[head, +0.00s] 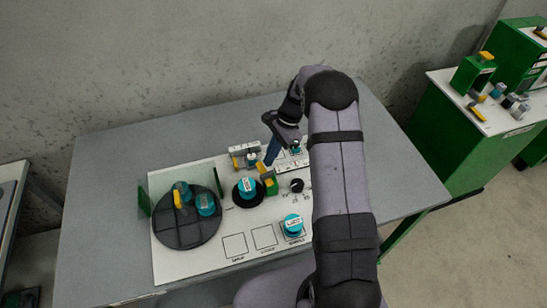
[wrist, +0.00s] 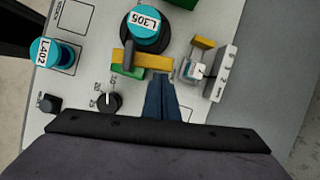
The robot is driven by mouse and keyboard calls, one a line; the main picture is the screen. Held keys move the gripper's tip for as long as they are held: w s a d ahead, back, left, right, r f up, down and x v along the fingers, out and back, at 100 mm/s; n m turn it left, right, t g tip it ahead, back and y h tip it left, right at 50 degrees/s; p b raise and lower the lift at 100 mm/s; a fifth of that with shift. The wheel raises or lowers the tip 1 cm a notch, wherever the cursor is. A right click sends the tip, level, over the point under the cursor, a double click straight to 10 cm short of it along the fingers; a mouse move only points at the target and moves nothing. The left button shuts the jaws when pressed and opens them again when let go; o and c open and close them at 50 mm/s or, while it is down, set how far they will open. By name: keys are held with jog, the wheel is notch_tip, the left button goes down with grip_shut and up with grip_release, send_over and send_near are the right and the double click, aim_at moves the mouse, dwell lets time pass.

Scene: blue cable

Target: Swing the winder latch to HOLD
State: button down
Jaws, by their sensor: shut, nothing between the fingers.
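The winder (head: 247,191) is a black disc carrying a teal spool, in the middle of the white panel; the wrist view shows the spool (wrist: 145,25) labelled L305. A yellow latch bar (wrist: 153,59) lies beside the disc, with a green block (wrist: 127,72) under one end. In the head view the yellow bar (head: 261,167) sits to the right of the spool. My gripper (head: 268,162) is shut and empty, its blue fingers pointing down close to the bar. In the wrist view the fingertips (wrist: 160,77) are right beside the bar's right part; contact cannot be told. No HOLD mark is readable.
A black turntable (head: 185,234) with teal spools is at the panel's left. A black dial (head: 297,185) and a teal spool L402 (wrist: 45,52) are nearby. A grey bracket with a yellow tab (wrist: 222,72) stands close to my fingers. The grey table (head: 110,165) is clear at left.

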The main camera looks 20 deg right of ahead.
aim_at(257, 165)
jog(key=a+n, duration=0.1)
jog(key=a+n+g, duration=0.1)
jog(key=n, duration=0.1)
jog(key=shift+w+n, duration=0.3)
jog(key=a+n, duration=0.1)
jog(key=a+n+g+h+b, duration=0.1)
jog(key=n, duration=0.1)
jog(key=shift+n, duration=0.3)
jog(key=a+n, duration=0.1)
jog(key=n+g+h, duration=0.1)
jog(key=n, duration=0.1)
jog(key=shift+s+a, duration=0.35)
jog(key=shift+a, duration=0.05)
jog(key=shift+s+a+n+h, duration=0.2)
jog(key=shift+a+n+h, duration=0.15)
jog(key=shift+n, duration=0.45)
jog(key=shift+s+a+n+h, duration=0.2)
jog(key=shift+n+h, duration=0.15)
jog(key=shift+n, duration=0.45)
jog(key=shift+g, duration=0.3)
jog(key=shift+r+b, duration=0.1)
jog(key=shift+b, duration=0.2)
jog(key=b+v, duration=0.2)
jog(key=v, duration=0.5)
jog(key=shift+r, duration=0.15)
